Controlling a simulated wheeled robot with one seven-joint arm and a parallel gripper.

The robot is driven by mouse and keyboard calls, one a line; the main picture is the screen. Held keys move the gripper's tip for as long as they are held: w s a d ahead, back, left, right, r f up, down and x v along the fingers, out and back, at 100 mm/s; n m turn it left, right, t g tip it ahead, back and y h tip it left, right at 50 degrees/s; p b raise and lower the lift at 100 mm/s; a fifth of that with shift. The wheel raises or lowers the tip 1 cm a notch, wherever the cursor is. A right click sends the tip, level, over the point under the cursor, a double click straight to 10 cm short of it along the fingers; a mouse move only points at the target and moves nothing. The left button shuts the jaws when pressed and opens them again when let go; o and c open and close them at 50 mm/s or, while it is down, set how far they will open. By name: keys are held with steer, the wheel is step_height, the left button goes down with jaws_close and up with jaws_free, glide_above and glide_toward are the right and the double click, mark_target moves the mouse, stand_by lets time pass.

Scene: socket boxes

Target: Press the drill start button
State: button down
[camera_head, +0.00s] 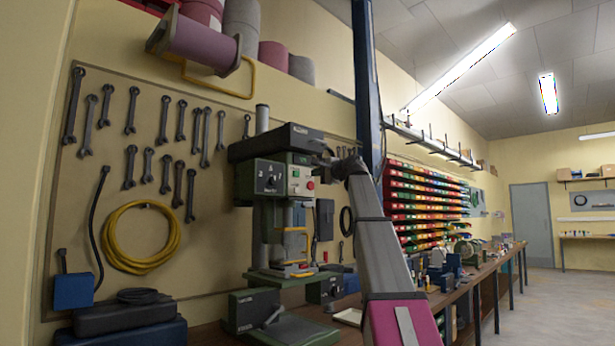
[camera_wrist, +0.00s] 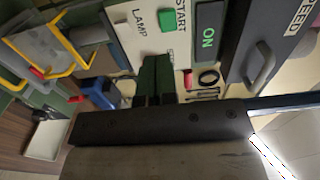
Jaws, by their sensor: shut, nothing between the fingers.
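The drill press (camera_head: 268,172) stands on the workbench against the wall. Its pale control panel (camera_head: 299,180) faces right and carries a red button. In the wrist view, the green start button (camera_wrist: 167,20) is at the top, beside the word START and a green ON label (camera_wrist: 208,30). My gripper (camera_wrist: 157,60) is shut and empty, its dark fingers pointing at the panel just below the button in the picture. Whether the tips touch the panel is unclear. In the head view, my gripper (camera_head: 325,161) is beside the drill's head, partly hidden by my wrist.
A yellow guard (camera_head: 294,231) is below the drill head. A green vise-like machine (camera_head: 252,308) stands in front on the bench. Wrenches and a coiled yellow hose (camera_head: 112,235) hang at the left. Colored bins (camera_head: 425,195) line the wall at the right. Open floor lies far right.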

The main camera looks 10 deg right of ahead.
steer(key=shift+v, duration=2.05)
steer(key=shift+s, duration=0.1)
